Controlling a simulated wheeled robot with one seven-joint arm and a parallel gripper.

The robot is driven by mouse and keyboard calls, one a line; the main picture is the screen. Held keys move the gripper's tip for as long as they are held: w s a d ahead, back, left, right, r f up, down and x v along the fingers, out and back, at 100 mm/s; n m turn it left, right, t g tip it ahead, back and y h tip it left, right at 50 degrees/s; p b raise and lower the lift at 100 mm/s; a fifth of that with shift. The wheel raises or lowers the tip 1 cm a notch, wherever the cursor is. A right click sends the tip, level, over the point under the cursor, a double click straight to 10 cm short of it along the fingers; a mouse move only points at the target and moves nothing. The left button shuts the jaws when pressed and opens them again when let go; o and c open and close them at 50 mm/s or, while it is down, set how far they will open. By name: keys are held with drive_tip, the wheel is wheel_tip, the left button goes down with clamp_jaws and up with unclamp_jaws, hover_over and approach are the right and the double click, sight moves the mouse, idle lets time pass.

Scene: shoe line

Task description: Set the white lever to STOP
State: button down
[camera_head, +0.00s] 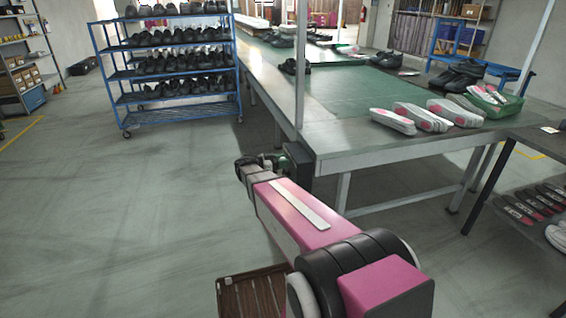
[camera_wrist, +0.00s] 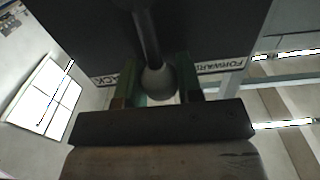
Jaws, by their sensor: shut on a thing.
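The lever shows in the wrist view as a dark rod ending in a pale round knob (camera_wrist: 158,82). It comes from a dark control box (camera_wrist: 85,30), which also shows in the head view at the table corner (camera_head: 298,160). My gripper (camera_wrist: 158,88) has its green fingers on either side of the knob, shut on it. In the head view my gripper (camera_head: 272,160) reaches the box. A label strip reads FORWARD (camera_wrist: 222,65) to the right of the knob and ends in "ACK" (camera_wrist: 107,78) to the left. The knob and fingers hide the strip's middle; no STOP word shows.
The green-topped conveyor table (camera_head: 350,95) carries shoes, pale soles (camera_head: 420,118) and a green basket (camera_head: 495,103). A thin upright post (camera_head: 300,60) stands beside the box. A blue shoe rack (camera_head: 180,65) stands at the back left. The floor at the left is open.

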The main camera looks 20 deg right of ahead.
drive_tip(key=c, duration=0.8)
unclamp_jaws()
drive_tip(key=shift+a, duration=0.1)
drive_tip(key=a, duration=1)
drive_tip(key=shift+a, duration=0.35)
drive_tip(key=s+d+f+n+g+y, duration=0.1)
drive_tip(key=s+d+f+n+y, duration=0.4)
drive_tip(key=s+f+n+y, duration=0.4)
drive_tip(key=s+a+n+y, duration=0.1)
drive_tip(key=s+n+y, duration=0.2)
drive_tip(key=s+a+n+y, duration=0.2)
drive_tip(key=s+n+y, duration=0.1)
drive_tip(key=s+a+f+n+t+y, duration=0.1)
drive_tip(key=s+n+y, duration=0.2)
drive_tip(key=shift+s+a, duration=0.35)
drive_tip(key=shift+s, duration=0.05)
